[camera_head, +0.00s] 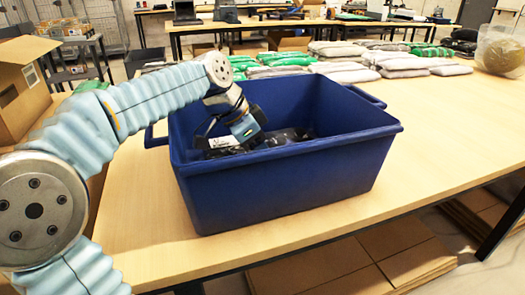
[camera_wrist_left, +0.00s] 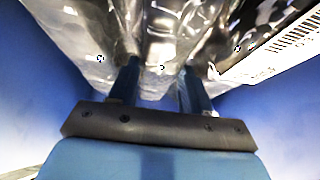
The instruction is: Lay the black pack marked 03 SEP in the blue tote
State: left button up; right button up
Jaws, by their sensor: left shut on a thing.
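The blue tote (camera_head: 290,180) stands on the wooden table in the head view, with its blue walls also around the left wrist view (camera_wrist_left: 30,95). My left gripper (camera_head: 245,128) reaches down inside the tote. In the left wrist view its two fingers (camera_wrist_left: 160,85) are shut on a shiny plastic-wrapped pack (camera_wrist_left: 165,35) with dark and clear parts. A white label with bars (camera_wrist_left: 285,45) shows at the right there. In the head view dark packs (camera_head: 285,137) lie low in the tote, partly hidden by its front wall. I cannot read 03 SEP on any. My right gripper is not in view.
Rows of grey, white and green packs (camera_head: 400,62) lie behind the tote. An open cardboard box (camera_head: 20,85) is at the left. The table (camera_head: 440,130) is clear right of the tote.

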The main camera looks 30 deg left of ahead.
pick_arm(q)
jog(key=shift+f, duration=0.1)
jog(key=o, duration=1.2)
jog(key=shift+r, duration=0.45)
jog(key=p+v, duration=0.3)
jog(key=v, duration=0.3)
jog(key=shift+p, duration=0.4)
jog(key=shift+s+a+r, duration=0.25)
jog(key=shift+s+r, duration=0.05)
jog(key=shift+r, duration=0.05)
